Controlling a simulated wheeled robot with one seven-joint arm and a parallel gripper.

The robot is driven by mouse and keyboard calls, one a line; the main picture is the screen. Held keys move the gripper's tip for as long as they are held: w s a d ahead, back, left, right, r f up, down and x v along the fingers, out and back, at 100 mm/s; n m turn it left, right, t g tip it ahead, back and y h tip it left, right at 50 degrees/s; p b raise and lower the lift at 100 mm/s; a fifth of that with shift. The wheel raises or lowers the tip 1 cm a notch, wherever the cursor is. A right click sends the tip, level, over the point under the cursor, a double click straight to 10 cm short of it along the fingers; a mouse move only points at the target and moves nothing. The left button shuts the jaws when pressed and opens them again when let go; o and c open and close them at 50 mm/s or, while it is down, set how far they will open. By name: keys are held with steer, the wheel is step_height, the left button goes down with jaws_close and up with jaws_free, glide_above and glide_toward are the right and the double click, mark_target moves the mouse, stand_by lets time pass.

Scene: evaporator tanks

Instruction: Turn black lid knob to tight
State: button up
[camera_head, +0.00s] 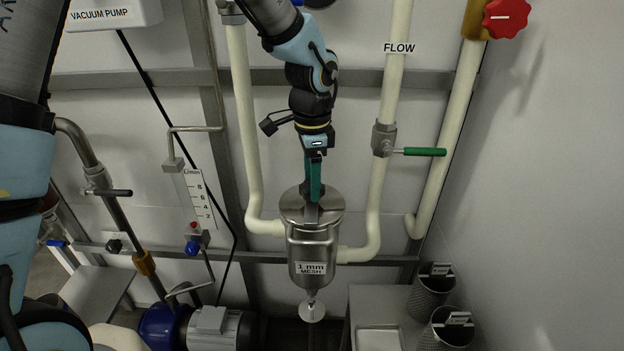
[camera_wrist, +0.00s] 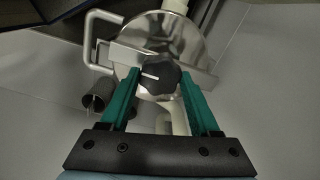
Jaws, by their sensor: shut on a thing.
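The black lid knob (camera_wrist: 160,75) is lobed and has a white line pointing left in the wrist view. It sits over a metal bar (camera_wrist: 195,76) across the round steel lid (camera_wrist: 165,28). My gripper (camera_wrist: 159,82) has its green fingers on both sides of the knob and is shut on it. In the head view, my gripper (camera_head: 313,184) reaches down onto the lid (camera_head: 330,211) of a steel canister (camera_head: 314,250) labelled "1 mm MESH". The knob is mostly hidden by the fingers there.
Cream pipes (camera_head: 244,140) run on both sides of the canister. A green-handled valve (camera_head: 420,152) labelled FLOW is at right, with a red knob (camera_head: 506,17) above. Mesh baskets (camera_head: 446,328) stand lower right. A flow gauge (camera_head: 197,200) and motor (camera_head: 215,328) are at left.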

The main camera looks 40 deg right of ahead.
steer(key=o, duration=1.4)
steer(key=shift+c, duration=0.2)
step_height(320, 180, up, 11)
steer(key=b, duration=0.2)
steer(key=shift+f, duration=0.1)
